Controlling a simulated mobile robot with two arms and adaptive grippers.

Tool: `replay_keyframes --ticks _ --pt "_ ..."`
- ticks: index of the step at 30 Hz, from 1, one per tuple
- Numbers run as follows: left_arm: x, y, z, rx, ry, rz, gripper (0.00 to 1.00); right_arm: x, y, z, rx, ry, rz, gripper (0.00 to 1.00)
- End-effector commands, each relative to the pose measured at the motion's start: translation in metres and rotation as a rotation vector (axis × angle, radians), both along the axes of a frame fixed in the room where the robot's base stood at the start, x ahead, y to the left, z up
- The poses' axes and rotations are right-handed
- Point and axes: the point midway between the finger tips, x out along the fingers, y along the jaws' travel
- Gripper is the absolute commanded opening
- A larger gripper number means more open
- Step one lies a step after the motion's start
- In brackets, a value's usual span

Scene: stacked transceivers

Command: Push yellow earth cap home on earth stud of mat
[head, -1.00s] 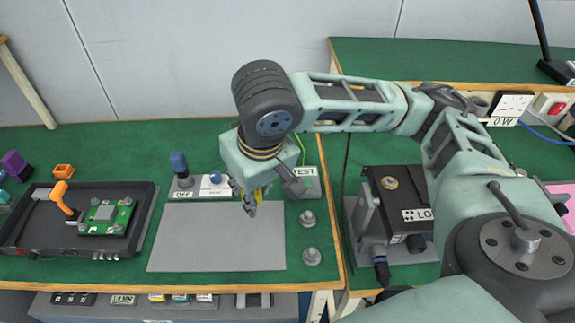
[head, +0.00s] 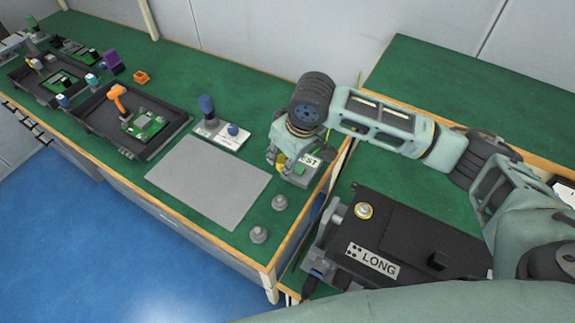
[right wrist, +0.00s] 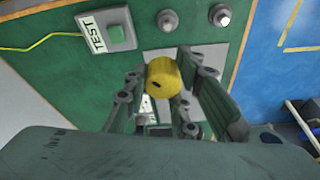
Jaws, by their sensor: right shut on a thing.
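The yellow earth cap (right wrist: 162,77) is between the fingers of my right gripper (right wrist: 170,85), which is shut on it. In the head view a bit of the yellow cap (head: 281,160) shows under my right gripper (head: 279,164), by the far right corner of the grey mat (head: 205,180). I cannot tell the gap between cap and bench. Two grey round studs (head: 279,202) (head: 258,234) stand right of the mat; they also show in the wrist view (right wrist: 168,20) (right wrist: 220,14). I cannot tell whether either is the earth stud. My left gripper is not in view.
A TEST box (head: 303,172) with a green button stands close beside my right gripper. A white switch box (head: 222,134) is behind the mat. A black tray (head: 165,142) with a green board lies to the left. A black LONG unit (head: 400,245) is on the right bench.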

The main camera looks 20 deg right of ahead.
Motion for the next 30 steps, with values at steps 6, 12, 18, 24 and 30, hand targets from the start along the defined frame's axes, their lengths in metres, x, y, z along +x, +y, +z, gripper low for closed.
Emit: replay_keyframes --ticks 6,12,18,24,30 --pt "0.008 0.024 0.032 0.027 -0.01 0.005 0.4 0.007 0.01 -0.063 0.003 0.012 0.22 0.0" --pt "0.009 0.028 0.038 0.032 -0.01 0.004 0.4 0.006 0.011 -0.09 0.0 0.006 0.311 0.0" --pt "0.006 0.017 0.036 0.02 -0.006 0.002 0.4 0.006 0.011 -0.093 -0.001 0.003 0.322 0.0" --pt "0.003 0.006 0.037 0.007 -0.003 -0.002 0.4 0.006 0.011 -0.092 -0.002 0.004 0.32 0.0" --pt "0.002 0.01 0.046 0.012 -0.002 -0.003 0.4 0.005 0.011 -0.091 -0.017 0.005 0.312 0.0"
